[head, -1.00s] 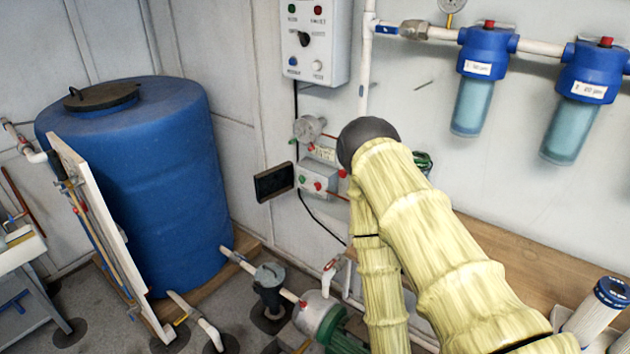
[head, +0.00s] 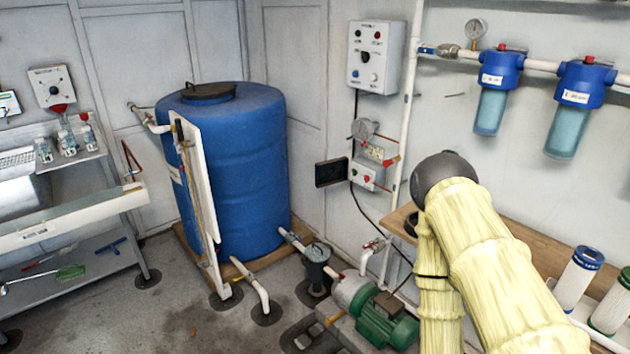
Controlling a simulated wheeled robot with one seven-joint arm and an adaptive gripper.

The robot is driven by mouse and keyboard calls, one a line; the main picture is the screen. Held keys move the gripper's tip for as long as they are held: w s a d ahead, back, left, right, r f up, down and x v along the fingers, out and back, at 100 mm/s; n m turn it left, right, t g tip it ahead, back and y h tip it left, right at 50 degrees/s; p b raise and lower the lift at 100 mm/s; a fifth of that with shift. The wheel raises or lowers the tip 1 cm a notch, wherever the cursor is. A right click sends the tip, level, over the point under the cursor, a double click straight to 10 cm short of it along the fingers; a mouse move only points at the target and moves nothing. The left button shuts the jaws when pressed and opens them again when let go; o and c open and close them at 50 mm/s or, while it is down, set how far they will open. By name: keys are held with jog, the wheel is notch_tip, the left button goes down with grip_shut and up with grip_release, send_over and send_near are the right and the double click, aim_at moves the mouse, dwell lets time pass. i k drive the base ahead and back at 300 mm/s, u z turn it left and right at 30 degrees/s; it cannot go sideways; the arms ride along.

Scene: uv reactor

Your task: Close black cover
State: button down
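A flat black panel (head: 331,172), which looks like the black cover, stands out to the left of a small grey box (head: 367,174) on the back wall. The box has red and green buttons on its uncovered face. The panel looks swung open, though its hinge is too small to make out. A black lid (head: 208,92) also lies on top of the blue tank and looks seated. My arm in its yellow sleeve reaches up at the right, in front of the wooden shelf. My gripper does not show.
The blue tank (head: 235,175) stands in the corner with a white board leaning before it. A green pump (head: 388,322) and pipes sit on the floor below the box. A control panel (head: 376,57) and blue filters (head: 498,75) are on the wall. A bench (head: 75,215) stands left.

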aim_at(329, 172)
jog(key=u, duration=1.2)
jog(key=i, duration=0.85)
jog(key=z, duration=0.45)
jog(key=i, duration=0.75)
jog(key=z, duration=0.65)
